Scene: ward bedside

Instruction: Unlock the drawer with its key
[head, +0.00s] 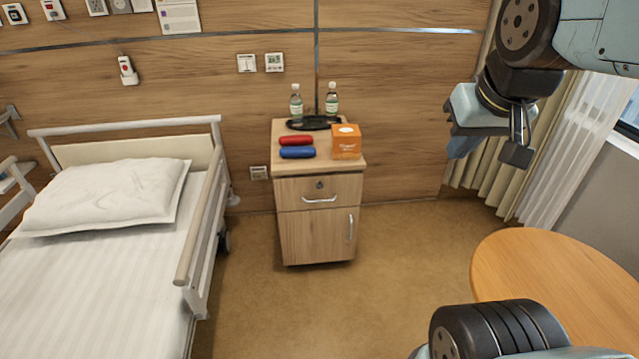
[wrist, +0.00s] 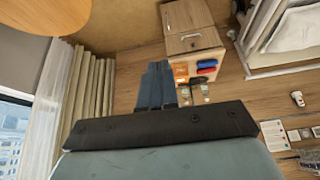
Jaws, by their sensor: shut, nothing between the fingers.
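The bedside cabinet (head: 318,222) has a top drawer (head: 340,188) with a round dark lock (head: 319,185) and a curved metal handle below it. The drawer front is flush and shut. My gripper (head: 463,148) hangs in the air at the upper right, well right of the cabinet and apart from it. Its blue-grey fingers (wrist: 158,66) are together and empty in the wrist view. The cabinet also shows in the wrist view (wrist: 184,17), upside down beyond the fingers. I see no key in either view; nothing shows clearly in the lock.
On the cabinet top stand two bottles (head: 296,104), a dark tray (head: 314,123), a red case (head: 296,141), a blue case (head: 297,153) and an orange box (head: 346,141). A bed (head: 90,270) is left. A round table (head: 560,275) is right. Floor before the cabinet is clear.

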